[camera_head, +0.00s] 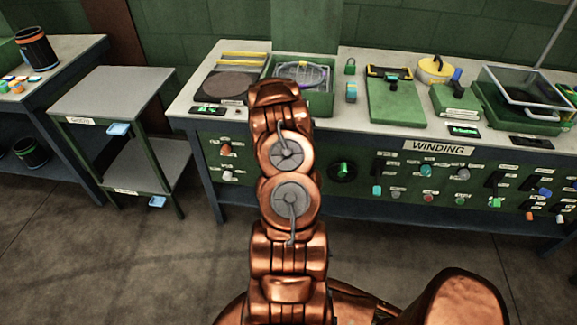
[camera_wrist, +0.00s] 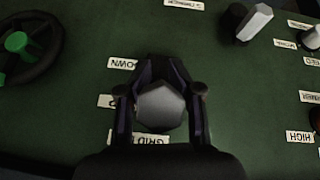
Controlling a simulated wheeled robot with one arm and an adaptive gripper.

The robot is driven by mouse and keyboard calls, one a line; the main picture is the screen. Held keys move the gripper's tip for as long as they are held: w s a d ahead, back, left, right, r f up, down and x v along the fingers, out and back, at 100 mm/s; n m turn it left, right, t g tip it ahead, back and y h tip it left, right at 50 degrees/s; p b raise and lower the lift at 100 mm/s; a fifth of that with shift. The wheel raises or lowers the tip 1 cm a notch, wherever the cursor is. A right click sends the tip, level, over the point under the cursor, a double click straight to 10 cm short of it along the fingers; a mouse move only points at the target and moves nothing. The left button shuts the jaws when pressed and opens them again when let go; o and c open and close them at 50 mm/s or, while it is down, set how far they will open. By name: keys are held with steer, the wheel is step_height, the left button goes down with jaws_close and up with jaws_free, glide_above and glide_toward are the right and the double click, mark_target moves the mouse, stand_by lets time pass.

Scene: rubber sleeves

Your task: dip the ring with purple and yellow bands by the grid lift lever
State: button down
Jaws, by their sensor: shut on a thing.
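In the wrist view my gripper (camera_wrist: 158,108) is shut on a pale grey faceted knob (camera_wrist: 160,106) in front of the green panel. Labels beside it read "OWN" and "GRID L", partly covered by the fingers. In the head view my arm hides my gripper and this lever. A green-walled tray (camera_head: 318,104) stands on the bench behind the arm, with a round, purplish rimmed thing (camera_head: 301,75) in it. I cannot make out its bands or tell whether it is the ring.
A handwheel with a green knob (camera_wrist: 17,42) is left of my gripper, and another pale knob (camera_wrist: 254,21) is at upper right. The "WINDING" panel (camera_head: 438,148) carries several knobs. A small grey stand (camera_head: 125,80) is at left; the floor before the bench is open.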

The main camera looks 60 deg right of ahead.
steer(key=shift+d+r, duration=0.15)
steer(key=shift+r, duration=0.05)
steer(key=c, duration=1.1)
jaws_free()
steer(key=v, duration=1.2)
